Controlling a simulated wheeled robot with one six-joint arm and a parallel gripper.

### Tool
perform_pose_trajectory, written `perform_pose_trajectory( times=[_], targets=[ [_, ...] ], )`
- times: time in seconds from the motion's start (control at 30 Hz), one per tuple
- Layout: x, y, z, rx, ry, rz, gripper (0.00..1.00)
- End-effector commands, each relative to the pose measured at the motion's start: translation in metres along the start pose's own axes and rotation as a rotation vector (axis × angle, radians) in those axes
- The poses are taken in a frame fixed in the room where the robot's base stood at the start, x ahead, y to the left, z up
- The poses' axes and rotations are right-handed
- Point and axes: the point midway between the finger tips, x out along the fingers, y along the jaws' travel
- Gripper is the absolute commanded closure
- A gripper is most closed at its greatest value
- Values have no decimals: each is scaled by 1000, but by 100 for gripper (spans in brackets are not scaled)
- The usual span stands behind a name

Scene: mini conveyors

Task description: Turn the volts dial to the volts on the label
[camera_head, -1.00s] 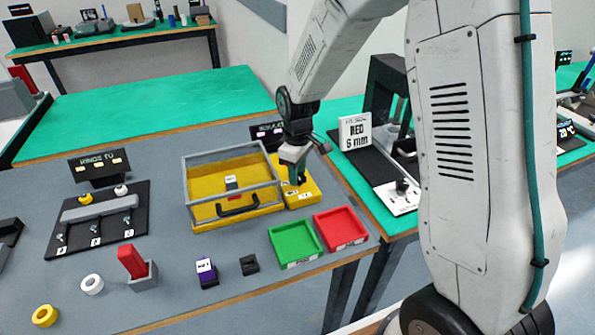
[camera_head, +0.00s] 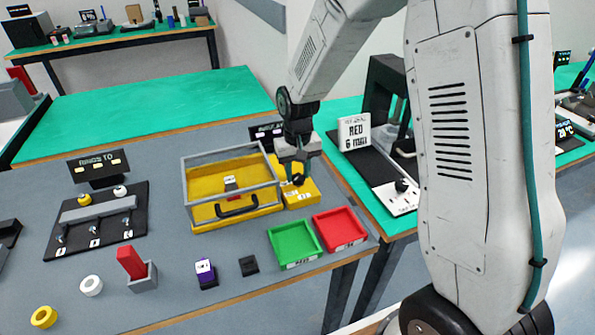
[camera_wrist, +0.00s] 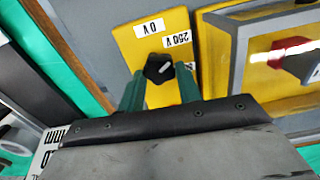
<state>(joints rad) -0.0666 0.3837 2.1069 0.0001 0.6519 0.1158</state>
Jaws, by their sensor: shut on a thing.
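The volts dial (camera_wrist: 159,67) is a black lobed knob with a white mark, on a yellow box (camera_head: 303,198). Two white labels beside it read "0 V" (camera_wrist: 150,27) and "250 V" (camera_wrist: 178,39). My gripper (camera_wrist: 160,82) points down at the dial, its two green fingers on either side of it, shut on the knob. In the head view my gripper (camera_head: 299,179) hides part of the knob. A small red and black part with a white label (camera_head: 231,183) sits inside the clear-fronted yellow case (camera_head: 254,206); its writing is too small to read.
A dark display (camera_head: 266,131) behind the box is partly hidden by my arm. A green tray (camera_head: 293,246) and a red tray (camera_head: 340,231) lie in front. A purple block (camera_head: 206,272) and a small black block (camera_head: 249,265) stand near the table's front edge.

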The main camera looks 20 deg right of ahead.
Motion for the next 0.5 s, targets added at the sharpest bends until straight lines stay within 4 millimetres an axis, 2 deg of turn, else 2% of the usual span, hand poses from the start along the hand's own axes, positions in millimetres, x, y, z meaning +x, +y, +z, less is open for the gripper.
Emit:
perform_pose_trajectory(
  times=[0.5],
  targets=[
    [-1,0,-2,57,4,0,89]
  ],
)
